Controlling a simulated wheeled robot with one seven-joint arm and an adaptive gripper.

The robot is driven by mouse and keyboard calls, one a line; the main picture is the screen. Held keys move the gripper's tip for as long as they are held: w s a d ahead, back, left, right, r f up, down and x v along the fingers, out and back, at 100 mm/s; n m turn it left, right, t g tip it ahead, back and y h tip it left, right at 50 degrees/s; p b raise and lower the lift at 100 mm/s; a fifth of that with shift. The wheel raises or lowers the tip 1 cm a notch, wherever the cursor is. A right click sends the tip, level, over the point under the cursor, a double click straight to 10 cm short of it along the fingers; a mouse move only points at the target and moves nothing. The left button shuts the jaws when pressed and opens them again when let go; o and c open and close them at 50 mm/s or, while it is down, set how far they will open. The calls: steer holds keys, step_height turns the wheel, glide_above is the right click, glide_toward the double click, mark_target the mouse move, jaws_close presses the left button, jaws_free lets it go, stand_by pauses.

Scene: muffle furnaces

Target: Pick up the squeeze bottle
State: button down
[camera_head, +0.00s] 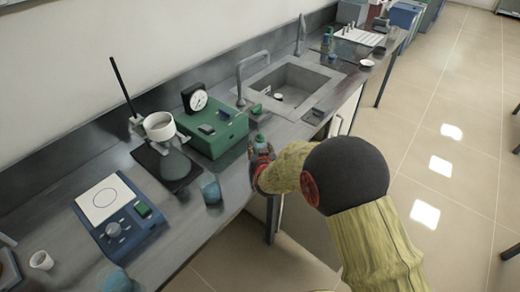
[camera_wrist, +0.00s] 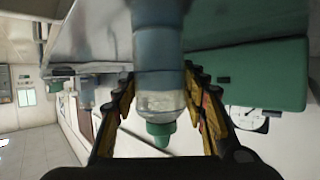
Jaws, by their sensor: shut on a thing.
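The squeeze bottle (camera_wrist: 160,95) shows in the wrist view as a translucent bottle with a blue-grey body and a green cap (camera_wrist: 161,132). My gripper (camera_wrist: 163,100) has a finger on each side of the bottle and is shut on it. In the head view my gripper (camera_head: 259,158) is at the front edge of the bench, just right of the green box. There, only the bottle's green top (camera_head: 260,139) shows above the fingers. My arm and gripper hide the rest of it. I cannot tell whether the bottle's base touches the bench.
A green box with a round dial (camera_head: 225,128) stands close to the left of my gripper. A stand with a flask (camera_head: 172,163), a blue cup (camera_head: 211,192) and a blue hotplate (camera_head: 121,217) are further left. A sink (camera_head: 290,88) lies beyond.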

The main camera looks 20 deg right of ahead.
mark_target(260, 143)
steer(key=shift+r, duration=0.15)
steer(key=shift+r, duration=0.2)
step_height(260, 143, up, 3)
steer(key=shift+r+p, duration=0.15)
steer(key=shift+p, duration=0.8)
steer(key=s+r+p, duration=0.1)
steer(key=s+r, duration=0.1)
steer(key=s+r+p, duration=0.1)
steer(key=s+r, duration=0.2)
steer(key=shift+r, duration=0.35)
steer(key=d+p+v, duration=0.1)
steer(key=p+v, duration=0.1)
steer(key=v, duration=0.7)
steer(key=shift+s, duration=0.4)
steer(key=shift+d, duration=0.1)
steer(key=c, duration=1.5)
jaws_free()
steer(key=shift+c, duration=0.2)
jaws_close()
